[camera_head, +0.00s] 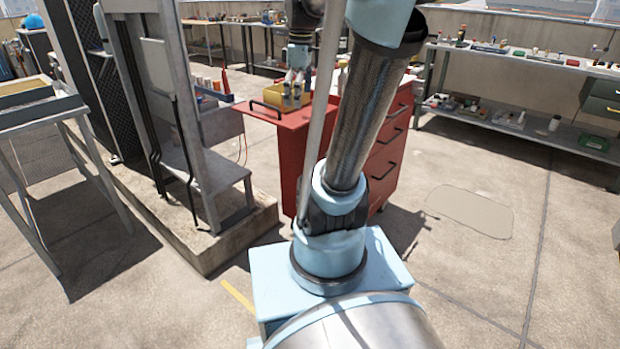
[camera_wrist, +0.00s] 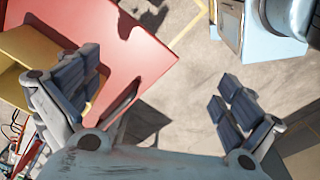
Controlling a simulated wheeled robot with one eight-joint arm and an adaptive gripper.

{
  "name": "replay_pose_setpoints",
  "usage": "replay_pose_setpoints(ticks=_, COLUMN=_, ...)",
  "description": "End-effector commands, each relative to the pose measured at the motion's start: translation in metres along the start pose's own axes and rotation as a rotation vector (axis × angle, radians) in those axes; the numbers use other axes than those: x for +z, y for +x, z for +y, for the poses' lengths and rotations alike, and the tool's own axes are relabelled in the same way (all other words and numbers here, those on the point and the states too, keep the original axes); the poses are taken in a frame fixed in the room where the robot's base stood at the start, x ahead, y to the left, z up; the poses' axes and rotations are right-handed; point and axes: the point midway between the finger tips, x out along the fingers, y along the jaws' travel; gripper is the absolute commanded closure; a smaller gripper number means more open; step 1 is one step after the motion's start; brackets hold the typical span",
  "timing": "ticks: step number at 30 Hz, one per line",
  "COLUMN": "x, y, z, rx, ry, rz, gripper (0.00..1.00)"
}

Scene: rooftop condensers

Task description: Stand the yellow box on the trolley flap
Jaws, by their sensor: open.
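The yellow box (camera_head: 270,96) is at the red trolley flap (camera_head: 250,112), near the trolley body in the head view. In the wrist view the yellow box (camera_wrist: 35,42) is at the upper left against the red flap (camera_wrist: 120,45), and seems to rest on it. My gripper (camera_head: 297,88) is just over the box in the head view and hides part of it. In the wrist view my gripper (camera_wrist: 158,78) is open, with nothing between its fingers. Its left finger overlaps the box's edge, but I cannot tell whether it touches. Its right finger is over the floor.
The red trolley's drawers (camera_head: 388,145) stand right of the flap, partly hidden by my arm. A grey metal frame (camera_head: 185,110) on a concrete plinth stands close on the left. Shelves with small items (camera_head: 520,115) line the back right. Floor at the right is clear.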

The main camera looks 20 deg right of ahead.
Motion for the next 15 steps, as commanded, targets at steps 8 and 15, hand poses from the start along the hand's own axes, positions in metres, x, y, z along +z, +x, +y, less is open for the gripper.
replay_pose_setpoints(ticks=8, x=0.037, y=0.064, z=-0.071, rx=0.057, ry=0.442, rz=0.019, gripper=0.0)
replay_pose_setpoints(ticks=15, x=0.065, y=0.127, z=-0.122, rx=0.096, ry=0.815, rz=0.056, gripper=0.0)
